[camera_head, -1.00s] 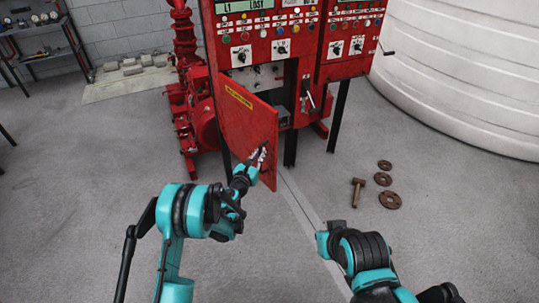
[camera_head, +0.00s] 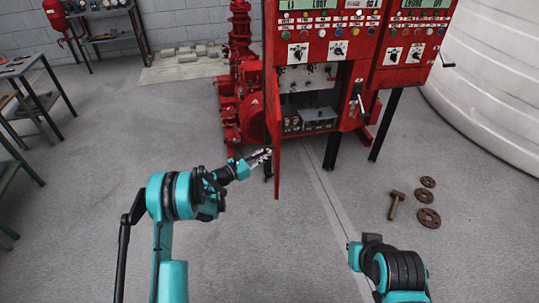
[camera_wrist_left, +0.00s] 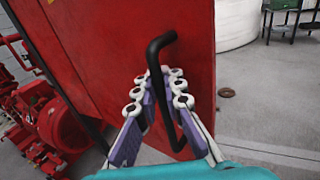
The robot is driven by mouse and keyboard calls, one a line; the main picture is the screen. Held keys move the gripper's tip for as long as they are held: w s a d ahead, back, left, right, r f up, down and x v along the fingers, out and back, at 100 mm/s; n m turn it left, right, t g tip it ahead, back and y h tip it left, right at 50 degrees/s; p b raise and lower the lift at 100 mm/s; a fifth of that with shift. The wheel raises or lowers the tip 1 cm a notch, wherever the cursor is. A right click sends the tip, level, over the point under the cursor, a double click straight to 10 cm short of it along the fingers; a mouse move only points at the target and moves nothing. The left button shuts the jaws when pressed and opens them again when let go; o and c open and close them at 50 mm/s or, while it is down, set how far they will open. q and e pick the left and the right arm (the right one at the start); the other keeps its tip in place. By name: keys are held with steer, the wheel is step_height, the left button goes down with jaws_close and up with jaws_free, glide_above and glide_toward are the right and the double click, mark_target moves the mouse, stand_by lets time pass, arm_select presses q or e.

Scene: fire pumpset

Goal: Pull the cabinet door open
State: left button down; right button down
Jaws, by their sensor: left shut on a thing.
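The red cabinet door (camera_head: 277,150) stands wide open and is seen almost edge-on in the head view. Its inner compartment (camera_head: 308,118) is exposed, showing grey boxes and wiring. My left gripper (camera_head: 262,158) is at the lower part of the door, on its left side. In the left wrist view the door (camera_wrist_left: 110,50) fills the upper middle. Its black bar handle (camera_wrist_left: 158,62) runs between the fingers of my left gripper (camera_wrist_left: 160,88), which is shut on it. My right arm is at the lower right of the head view; its gripper fingers do not show.
A red pump (camera_head: 240,100) stands left of the cabinet. A hammer (camera_head: 396,203) and several rusty discs (camera_head: 428,218) lie on the floor at right. A white tank (camera_head: 490,90) stands behind them. Tables (camera_head: 35,95) are at the left. The floor in front is clear.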

arm_select(q)
steer(key=shift+s+f, duration=0.1)
steer(key=c, duration=1.6)
jaws_free()
steer(key=v, duration=1.2)
